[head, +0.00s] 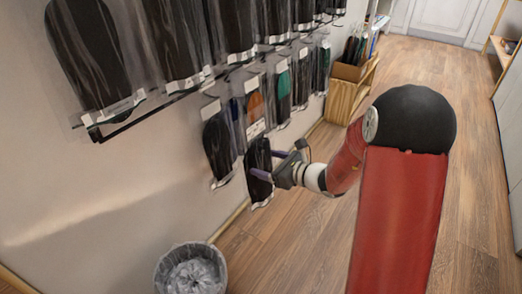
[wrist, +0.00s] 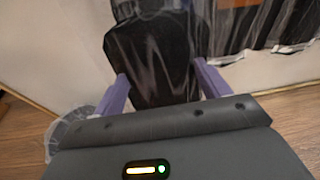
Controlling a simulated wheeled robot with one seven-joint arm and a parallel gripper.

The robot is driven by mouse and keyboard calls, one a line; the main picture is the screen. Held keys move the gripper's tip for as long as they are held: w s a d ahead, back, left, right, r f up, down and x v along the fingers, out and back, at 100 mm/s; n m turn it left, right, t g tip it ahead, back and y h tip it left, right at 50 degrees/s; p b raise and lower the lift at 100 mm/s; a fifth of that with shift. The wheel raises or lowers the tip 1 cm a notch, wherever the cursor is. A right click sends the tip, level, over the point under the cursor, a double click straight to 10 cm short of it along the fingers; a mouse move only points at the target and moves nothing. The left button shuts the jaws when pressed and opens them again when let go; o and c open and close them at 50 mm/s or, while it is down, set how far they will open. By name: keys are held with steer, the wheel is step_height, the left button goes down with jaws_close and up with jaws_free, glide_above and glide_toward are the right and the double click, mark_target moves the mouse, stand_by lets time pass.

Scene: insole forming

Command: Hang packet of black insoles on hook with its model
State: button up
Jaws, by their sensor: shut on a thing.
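A clear packet of black insoles (head: 259,172) is between the purple fingers of my gripper (head: 268,163), in front of the wall display. In the wrist view the packet (wrist: 152,62) hangs upright between the two purple fingers of my gripper (wrist: 160,88), which are shut on it. Its lower part is hidden by the gripper body. Packets hang from hooks in a lower row on the wall, including a black one (head: 217,148) just left of the held packet and one with an orange insole (head: 255,106) above it. I cannot tell whether the held packet touches a hook.
An upper row of large black insole packets (head: 90,50) hangs on a rail above. A bin with a clear liner (head: 190,272) stands on the floor below. A wooden crate with insoles (head: 347,92) stands further along the wall.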

mark_target(259, 150)
steer(key=shift+n+g+y, duration=0.3)
steer(key=shift+g, duration=0.2)
steer(key=a+r, duration=0.1)
steer(key=r, duration=0.2)
steer(key=a+r, duration=0.1)
steer(key=shift+w+a+r, duration=0.2)
steer(key=shift+a+r, duration=0.1)
steer(key=shift+a, duration=0.05)
steer(key=shift+r+b+x, duration=0.2)
steer(key=shift+b+x, duration=0.1)
steer(key=shift+x, duration=2.1)
steer(key=shift+r+b+x, duration=0.15)
steer(key=shift+b+x, duration=0.15)
steer(key=shift+x, duration=2.15)
steer(key=shift+a, duration=0.1)
steer(key=shift+f+b, duration=0.1)
steer(key=shift+b, duration=0.2)
